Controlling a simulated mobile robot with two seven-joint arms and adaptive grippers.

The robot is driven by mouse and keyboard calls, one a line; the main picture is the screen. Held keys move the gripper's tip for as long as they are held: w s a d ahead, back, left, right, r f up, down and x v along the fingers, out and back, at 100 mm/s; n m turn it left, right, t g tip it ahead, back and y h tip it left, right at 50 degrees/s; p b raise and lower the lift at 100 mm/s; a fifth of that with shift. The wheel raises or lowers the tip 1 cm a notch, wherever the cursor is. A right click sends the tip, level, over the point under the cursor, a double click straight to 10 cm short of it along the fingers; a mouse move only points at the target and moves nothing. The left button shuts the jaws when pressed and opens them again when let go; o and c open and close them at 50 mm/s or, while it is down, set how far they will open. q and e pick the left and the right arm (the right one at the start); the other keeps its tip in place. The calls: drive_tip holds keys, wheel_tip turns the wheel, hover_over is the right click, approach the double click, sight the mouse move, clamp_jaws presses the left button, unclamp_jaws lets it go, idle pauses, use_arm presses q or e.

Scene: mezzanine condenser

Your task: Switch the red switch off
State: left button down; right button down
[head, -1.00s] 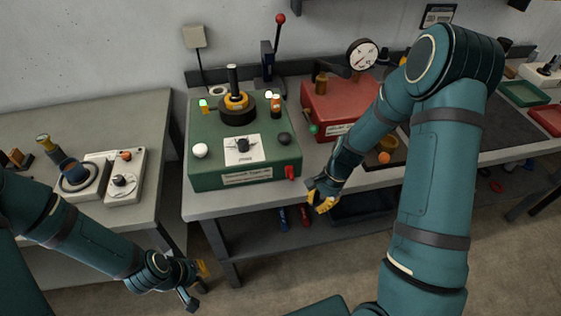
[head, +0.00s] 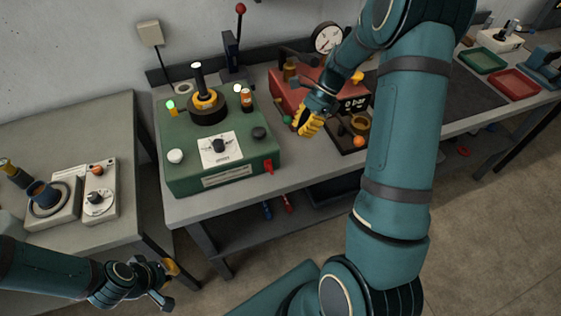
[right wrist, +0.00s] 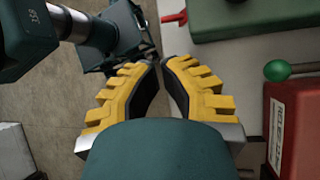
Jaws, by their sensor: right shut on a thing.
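The red switch (head: 268,167) is a small red lever low on the right front corner of the green box (head: 190,180). It also shows at the top of the right wrist view (right wrist: 174,19), beyond the fingertips and apart from them. My right gripper (head: 306,126) is to the right of and above the switch in the head view, near the front of the red box. Its yellow fingers are drawn together in the right wrist view (right wrist: 161,64); what they hold cannot be made out. My left gripper (head: 168,284) is low at the left, open and empty.
The red box (head: 290,95) with a gauge (head: 328,38) and a green knob (head: 287,120) stands right of the green box. A black-handled dial (head: 207,103) tops the green box. The left table (head: 80,130) is partly bare.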

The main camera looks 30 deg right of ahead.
sight(270, 167)
drive_tip(key=x, duration=1.4)
drive_tip(key=shift+b, duration=0.3)
drive_tip(key=shift+s+f+n+t+h+b, duration=0.25)
drive_tip(key=shift+f+t+b, duration=0.5)
drive_tip(key=shift+b, duration=1.1)
drive_tip(key=t+b, duration=0.1)
drive_tip(key=b, duration=0.1)
drive_tip(key=f+t+b, duration=0.1)
drive_tip(key=b, duration=0.2)
drive_tip(key=shift+s+n+t+h+b, duration=0.1)
drive_tip(key=shift+n+t+h+b, duration=0.15)
drive_tip(key=shift+n+b, duration=0.1)
drive_tip(key=shift+b, duration=0.35)
drive_tip(key=shift+r, duration=0.2)
drive_tip(key=shift+r+p, duration=0.7)
drive_tip(key=shift+p, duration=0.15)
